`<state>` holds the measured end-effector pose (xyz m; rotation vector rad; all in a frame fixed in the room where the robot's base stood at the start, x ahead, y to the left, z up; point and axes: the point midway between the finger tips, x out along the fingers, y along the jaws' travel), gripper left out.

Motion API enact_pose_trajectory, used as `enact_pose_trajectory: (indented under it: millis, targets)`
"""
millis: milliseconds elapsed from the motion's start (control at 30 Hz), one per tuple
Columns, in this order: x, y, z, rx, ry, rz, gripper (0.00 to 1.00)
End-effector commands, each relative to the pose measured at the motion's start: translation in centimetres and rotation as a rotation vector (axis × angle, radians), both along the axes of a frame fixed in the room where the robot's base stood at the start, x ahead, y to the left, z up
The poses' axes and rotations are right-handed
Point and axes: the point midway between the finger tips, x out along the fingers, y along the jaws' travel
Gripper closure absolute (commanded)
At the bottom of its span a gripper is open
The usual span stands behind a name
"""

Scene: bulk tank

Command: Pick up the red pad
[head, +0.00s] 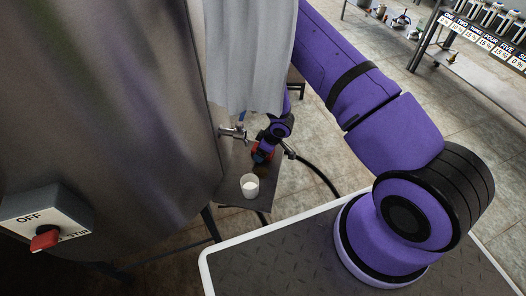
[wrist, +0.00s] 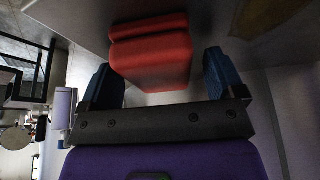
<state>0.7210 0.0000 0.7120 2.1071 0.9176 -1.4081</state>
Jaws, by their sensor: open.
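The red pad (wrist: 152,58) shows large in the wrist view, a soft-looking red block with a ridge along its top. My gripper (wrist: 163,80) is open, with one blue finger to the left of the pad and one to the right. The pad lies between or just beyond the fingertips; I cannot tell its exact depth. In the head view my gripper (head: 263,155) is small and low beside the small shelf, with a bit of red (head: 262,151) at it. Much of the pad is hidden there by my arm.
A white cup (head: 249,186) stands on the narrow shelf (head: 232,193) below a metal tap (head: 233,132) on the big steel tank (head: 110,110). A grey cloth (head: 250,50) hangs close above my wrist. A black hose (head: 318,172) curves to the right. A switch box (head: 45,222) reads OFF.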

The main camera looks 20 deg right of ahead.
Motion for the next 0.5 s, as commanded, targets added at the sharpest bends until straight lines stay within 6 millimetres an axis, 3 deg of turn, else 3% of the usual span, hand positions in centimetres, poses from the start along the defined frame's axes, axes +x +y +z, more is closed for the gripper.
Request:
enact_pose_trajectory:
  millis: [67, 200, 300, 500]
  targets:
    - [0.0, -0.01, 0.02, 0.0, 0.0, 0.0, 0.14]
    - [0.0, -0.02, 0.03, 0.0, 0.0, 0.0, 0.46]
    - [0.0, -0.02, 0.04, 0.0, 0.0, 0.0, 0.64]
    - [0.0, -0.02, 0.04, 0.0, 0.0, 0.0, 0.65]
